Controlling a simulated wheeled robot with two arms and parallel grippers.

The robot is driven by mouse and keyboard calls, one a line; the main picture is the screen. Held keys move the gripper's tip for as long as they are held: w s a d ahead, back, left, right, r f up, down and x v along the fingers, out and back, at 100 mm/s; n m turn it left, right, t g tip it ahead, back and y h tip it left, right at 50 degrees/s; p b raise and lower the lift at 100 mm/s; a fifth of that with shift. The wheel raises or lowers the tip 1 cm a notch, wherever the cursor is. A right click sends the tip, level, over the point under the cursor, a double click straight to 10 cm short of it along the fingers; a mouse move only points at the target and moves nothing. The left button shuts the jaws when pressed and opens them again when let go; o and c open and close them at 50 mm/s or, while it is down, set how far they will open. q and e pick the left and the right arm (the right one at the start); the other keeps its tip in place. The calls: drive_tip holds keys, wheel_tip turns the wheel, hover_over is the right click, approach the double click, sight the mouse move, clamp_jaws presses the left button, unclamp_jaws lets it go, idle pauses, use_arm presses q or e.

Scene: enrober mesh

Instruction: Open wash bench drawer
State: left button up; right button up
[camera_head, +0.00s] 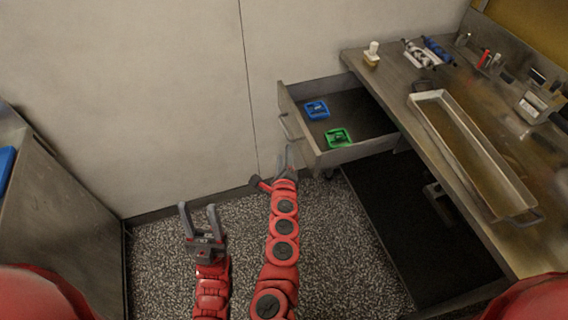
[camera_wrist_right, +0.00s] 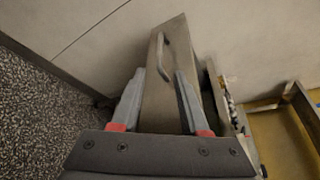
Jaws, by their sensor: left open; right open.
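The wash bench drawer (camera_head: 303,128) stands pulled out from the left end of the metal bench in the head view, with its inside showing. A bar handle (camera_head: 289,127) is on its front. My right gripper (camera_head: 276,165) is open in front of the drawer face, close to the handle. In the right wrist view, the drawer front (camera_wrist_right: 160,105) and handle (camera_wrist_right: 161,58) appear between and beyond the spread fingers; nothing is gripped. I cannot tell whether a finger touches the drawer. My left gripper (camera_head: 199,214) is open and empty over the speckled floor.
A blue item (camera_head: 316,110) and a green item (camera_head: 338,137) lie in the drawer. The bench top (camera_head: 395,73) carries a long metal tray (camera_head: 477,155) and small tools. A pale wall (camera_head: 180,100) stands behind. Open floor (camera_head: 160,270) lies left of my arms.

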drive_tip(key=shift+p+v, duration=0.35)
drive_tip(key=shift+v, duration=1.15)
